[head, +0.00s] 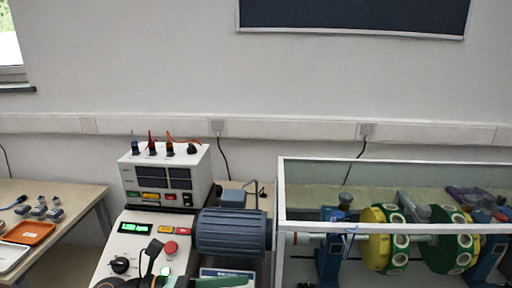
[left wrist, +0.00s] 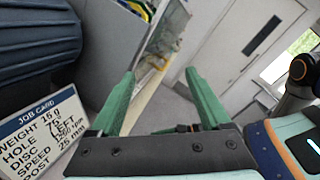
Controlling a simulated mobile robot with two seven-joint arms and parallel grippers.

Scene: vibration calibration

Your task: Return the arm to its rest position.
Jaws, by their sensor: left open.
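My left gripper (left wrist: 158,75) shows in the left wrist view with its two green fingers spread apart and nothing between them. The job card (left wrist: 42,125) is to the left of the fingers, and the dark ribbed motor (left wrist: 40,45) is above the card. In the head view, a green strip at the bottom edge, just below the job card (head: 228,272), looks like part of my left gripper. My right gripper is in neither view.
The control console (head: 140,235) stands beside the motor (head: 232,231). A clear-walled guard (head: 375,160) encloses the rotor with its yellow and green discs (head: 447,245) on the right. A side table with an orange tray (head: 28,233) is at left.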

